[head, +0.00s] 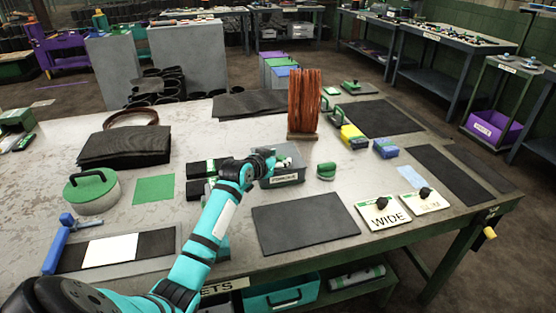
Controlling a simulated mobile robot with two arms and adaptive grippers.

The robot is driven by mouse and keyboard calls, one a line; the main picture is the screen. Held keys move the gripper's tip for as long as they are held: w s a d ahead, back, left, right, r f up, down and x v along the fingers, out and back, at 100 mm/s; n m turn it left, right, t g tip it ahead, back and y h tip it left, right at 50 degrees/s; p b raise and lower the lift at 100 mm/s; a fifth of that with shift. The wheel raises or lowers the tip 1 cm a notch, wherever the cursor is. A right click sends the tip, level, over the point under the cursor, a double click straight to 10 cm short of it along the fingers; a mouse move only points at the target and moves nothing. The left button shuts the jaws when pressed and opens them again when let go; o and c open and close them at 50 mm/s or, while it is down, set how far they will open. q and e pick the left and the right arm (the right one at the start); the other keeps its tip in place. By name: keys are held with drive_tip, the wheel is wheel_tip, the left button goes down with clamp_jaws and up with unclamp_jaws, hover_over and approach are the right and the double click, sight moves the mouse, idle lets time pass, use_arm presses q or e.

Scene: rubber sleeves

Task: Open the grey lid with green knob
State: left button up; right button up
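My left arm reaches up from the bottom left. Its gripper (266,157) is at the top left edge of a small grey bin (281,181) with a white label. Pale small pieces (285,161) show inside the bin's open top. The gripper's fingers are too small and dark to read. I cannot surely pick out a grey lid with a green knob. A round pale tub (92,203) with a green top and dark arched handle stands at the left. A small green-topped piece (326,171) stands right of the bin. My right gripper is not in view.
A dark mat (305,222) lies in front of the bin. A bundle of brown rods (305,100) stands behind it. A dark folded sheet (125,146) and a green square (154,189) lie left. Labelled plates with black knobs (381,213) sit front right.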

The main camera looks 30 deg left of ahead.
use_arm(q)
clamp_jaws()
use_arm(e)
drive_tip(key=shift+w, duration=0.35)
use_arm(q)
drive_tip(key=shift+r, duration=0.1)
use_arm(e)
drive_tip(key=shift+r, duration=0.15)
